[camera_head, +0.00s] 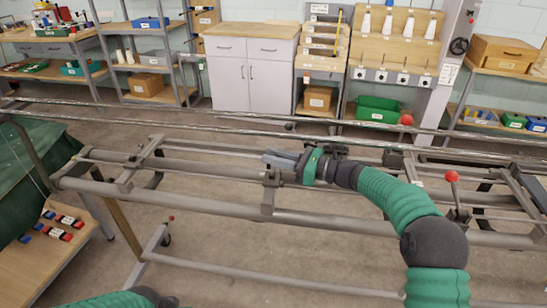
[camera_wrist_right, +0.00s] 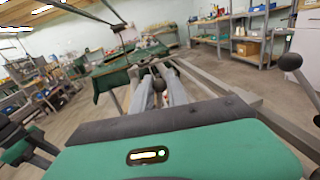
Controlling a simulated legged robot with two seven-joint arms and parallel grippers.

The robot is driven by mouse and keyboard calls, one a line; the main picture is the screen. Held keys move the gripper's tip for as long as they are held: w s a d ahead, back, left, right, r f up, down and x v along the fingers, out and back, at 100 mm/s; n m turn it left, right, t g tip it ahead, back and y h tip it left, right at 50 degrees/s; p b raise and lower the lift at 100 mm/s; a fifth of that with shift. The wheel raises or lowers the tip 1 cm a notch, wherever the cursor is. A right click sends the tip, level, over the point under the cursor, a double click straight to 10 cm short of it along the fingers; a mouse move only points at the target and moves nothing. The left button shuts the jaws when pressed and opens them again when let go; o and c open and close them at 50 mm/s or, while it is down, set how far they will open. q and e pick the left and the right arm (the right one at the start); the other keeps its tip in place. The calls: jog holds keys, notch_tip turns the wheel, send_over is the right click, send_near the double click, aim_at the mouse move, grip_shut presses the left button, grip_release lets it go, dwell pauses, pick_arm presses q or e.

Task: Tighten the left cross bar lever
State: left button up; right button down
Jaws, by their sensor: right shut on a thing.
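My right gripper (camera_head: 268,157) reaches in from the right in the head view, pointing left, just above the long grey frame bar. In the right wrist view its two grey fingers (camera_wrist_right: 159,92) are closed around a small dark part between them, which I take as the left cross bar lever (camera_wrist_right: 158,84). The lever is mostly hidden by the fingers. The left cross bar clamp (camera_head: 268,192) sits on the frame bar under the gripper. My left arm shows only as a green edge at the bottom left of the head view; its gripper is out of sight.
A red-knobbed lever (camera_head: 452,178) stands on the frame to the right, and another red knob (camera_head: 406,119) is farther back. Long metal bars cross the view. A wooden board (camera_head: 60,270) with small coloured pieces lies at lower left. Shelves and cabinets line the back wall.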

jog(key=shift+s+a, duration=0.1)
jog(key=shift+a, duration=0.2)
jog(key=shift+d, duration=0.1)
